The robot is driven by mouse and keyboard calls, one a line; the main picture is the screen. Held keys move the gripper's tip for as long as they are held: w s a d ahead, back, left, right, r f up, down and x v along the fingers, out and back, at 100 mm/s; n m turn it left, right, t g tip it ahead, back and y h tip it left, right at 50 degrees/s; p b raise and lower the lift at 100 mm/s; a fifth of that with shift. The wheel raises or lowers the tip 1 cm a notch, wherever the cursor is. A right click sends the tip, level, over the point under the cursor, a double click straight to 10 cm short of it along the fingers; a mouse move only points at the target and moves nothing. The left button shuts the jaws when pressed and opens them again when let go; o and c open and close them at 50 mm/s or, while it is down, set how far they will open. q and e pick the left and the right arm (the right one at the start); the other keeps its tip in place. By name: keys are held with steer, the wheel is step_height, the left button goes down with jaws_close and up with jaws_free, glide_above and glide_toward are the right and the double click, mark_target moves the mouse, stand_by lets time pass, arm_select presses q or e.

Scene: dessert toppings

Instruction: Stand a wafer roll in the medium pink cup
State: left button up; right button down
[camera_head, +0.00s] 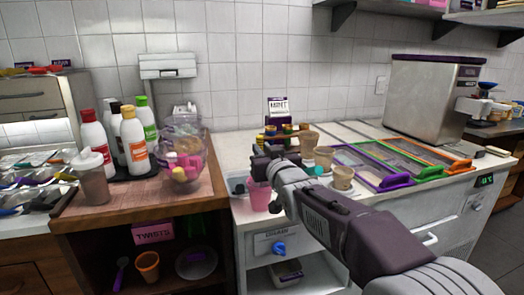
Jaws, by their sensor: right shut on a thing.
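A pink cup (260,196) stands near the front edge of the white counter, left of my right forearm. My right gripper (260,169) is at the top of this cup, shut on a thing. The gripper hides what it holds, and I cannot make out a wafer roll in it or in the cup. The cup's rim is partly covered by the gripper. I cannot judge the cup's size against other pink cups. My left gripper is not in view.
Tan cups (342,177) stand just right of my right gripper. Lidded bins with coloured handles (397,181) lie further right. A clear jar (182,160) and several sauce bottles (133,139) stand on the wooden counter (128,205) at left.

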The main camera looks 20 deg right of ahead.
steer(key=shift+s, duration=0.3)
step_height(320, 180, down, 8)
steer(key=b, duration=0.7)
steer(key=shift+f, duration=0.25)
steer(key=shift+w, duration=0.1)
steer(key=c, duration=1.3)
jaws_free()
steer(key=shift+o, duration=0.2)
steer(key=shift+r, duration=0.1)
